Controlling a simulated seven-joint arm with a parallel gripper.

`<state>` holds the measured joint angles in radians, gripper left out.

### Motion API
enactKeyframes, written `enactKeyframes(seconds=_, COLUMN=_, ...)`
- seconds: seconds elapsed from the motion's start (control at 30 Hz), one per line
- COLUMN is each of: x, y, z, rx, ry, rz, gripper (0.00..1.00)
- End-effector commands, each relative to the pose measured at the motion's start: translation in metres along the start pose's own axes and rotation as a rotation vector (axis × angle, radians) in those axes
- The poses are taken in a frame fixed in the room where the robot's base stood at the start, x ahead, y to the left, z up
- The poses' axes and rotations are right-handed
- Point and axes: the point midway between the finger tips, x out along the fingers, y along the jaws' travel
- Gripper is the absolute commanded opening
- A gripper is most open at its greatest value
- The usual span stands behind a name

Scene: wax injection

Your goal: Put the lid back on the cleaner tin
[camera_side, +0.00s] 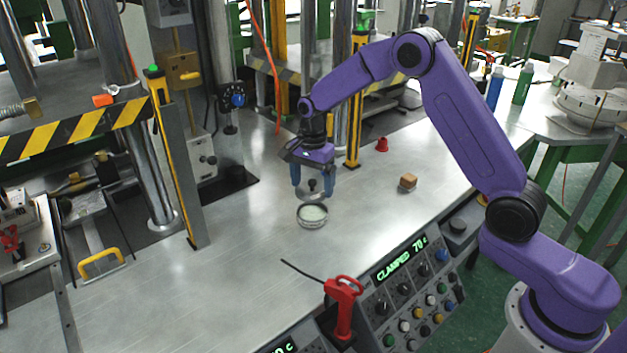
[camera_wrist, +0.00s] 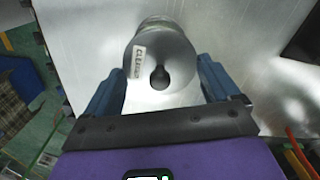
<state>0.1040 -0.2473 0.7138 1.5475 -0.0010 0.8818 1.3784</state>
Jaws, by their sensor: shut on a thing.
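My gripper (camera_side: 312,191) is shut on the lid (camera_side: 309,193), a round grey metal disc with a black knob. In the wrist view the lid (camera_wrist: 172,50) sits between the two blue fingers (camera_wrist: 160,72) and bears a white "CLEANER" label. The cleaner tin (camera_side: 312,221), a low round open container with pale contents, stands upright on the metal table just below the lid. In the wrist view only the tin's far rim (camera_wrist: 155,21) shows behind the lid, which hides the rest. The lid looks apart from the tin; the exact gap is hard to tell.
The metal table (camera_side: 240,270) is mostly clear around the tin. A brown block (camera_side: 407,181) and a red cup-like piece (camera_side: 382,144) stand to the right. A red-handled tool (camera_side: 342,305) and a control panel (camera_side: 415,290) are at the front. A yellow-edged post (camera_side: 356,105) stands behind.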

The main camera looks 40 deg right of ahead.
Motion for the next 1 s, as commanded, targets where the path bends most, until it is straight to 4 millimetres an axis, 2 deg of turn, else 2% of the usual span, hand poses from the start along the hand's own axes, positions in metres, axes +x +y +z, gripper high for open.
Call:
enactKeyframes(seconds=0.6, x=0.049, y=0.001, z=0.001, rx=0.0, ry=0.0, rz=0.002, gripper=0.59)
enactKeyframes(seconds=1.0, x=0.055, y=0.0, z=0.001, rx=0.0, ry=0.0, rz=0.0, gripper=0.59)
